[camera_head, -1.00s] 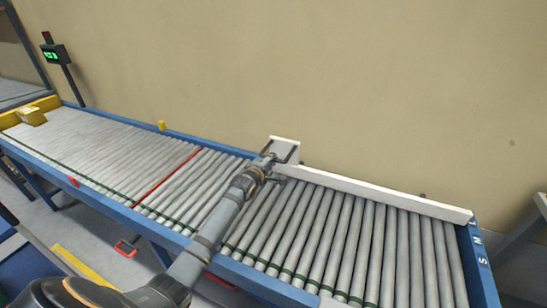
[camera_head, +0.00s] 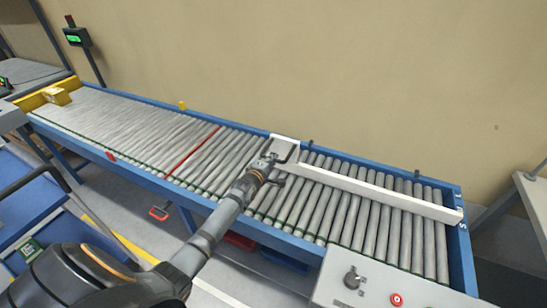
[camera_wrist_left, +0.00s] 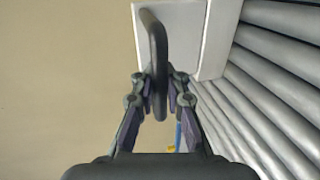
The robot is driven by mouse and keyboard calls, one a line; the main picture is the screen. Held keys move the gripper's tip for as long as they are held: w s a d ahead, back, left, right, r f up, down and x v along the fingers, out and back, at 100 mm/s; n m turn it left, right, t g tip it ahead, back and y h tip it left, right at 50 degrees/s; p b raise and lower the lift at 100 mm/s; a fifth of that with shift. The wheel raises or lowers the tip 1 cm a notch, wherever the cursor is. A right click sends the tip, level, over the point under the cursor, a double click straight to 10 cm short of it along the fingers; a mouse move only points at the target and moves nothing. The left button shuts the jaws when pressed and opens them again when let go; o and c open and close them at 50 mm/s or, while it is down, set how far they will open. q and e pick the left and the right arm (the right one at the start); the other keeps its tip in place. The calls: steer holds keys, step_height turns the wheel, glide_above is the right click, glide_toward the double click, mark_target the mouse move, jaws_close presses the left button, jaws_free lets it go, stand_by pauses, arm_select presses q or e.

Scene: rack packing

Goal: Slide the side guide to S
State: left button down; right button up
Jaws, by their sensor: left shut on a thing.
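The side guide (camera_head: 385,196) is a long white bar lying lengthwise over the rollers, with a white plate and a dark loop handle at its left end. Its right end is at the blue end rail, just behind the white letter S (camera_head: 462,226). A gap of bare rollers shows between the guide and the back rail. My left gripper (camera_head: 272,168) is shut on the handle. In the left wrist view the fingers close on the dark handle (camera_wrist_left: 155,50), beside the white plate (camera_wrist_left: 172,30). My right gripper is out of view.
The roller conveyor (camera_head: 130,177) has blue rails and a red bar (camera_head: 200,151) across it. A grey control box (camera_head: 345,285) with a red button stands front right. A yellow block sits at the far left end. Rollers in front of the guide are clear.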

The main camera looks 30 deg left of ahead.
arm_select(q)
steer(key=shift+s+f, duration=0.2)
steer(key=shift+f, duration=0.15)
steer(key=c, duration=1.7)
jaws_free()
steer(key=shift+s, duration=0.1)
steer(key=shift+o, duration=1.3)
steer(key=shift+s+r, duration=0.15)
steer(key=shift+r, duration=0.05)
steer(key=shift+o, duration=0.3)
steer(key=shift+s+r, duration=0.1)
steer(key=shift+r, duration=0.05)
steer(key=v, duration=1.2)
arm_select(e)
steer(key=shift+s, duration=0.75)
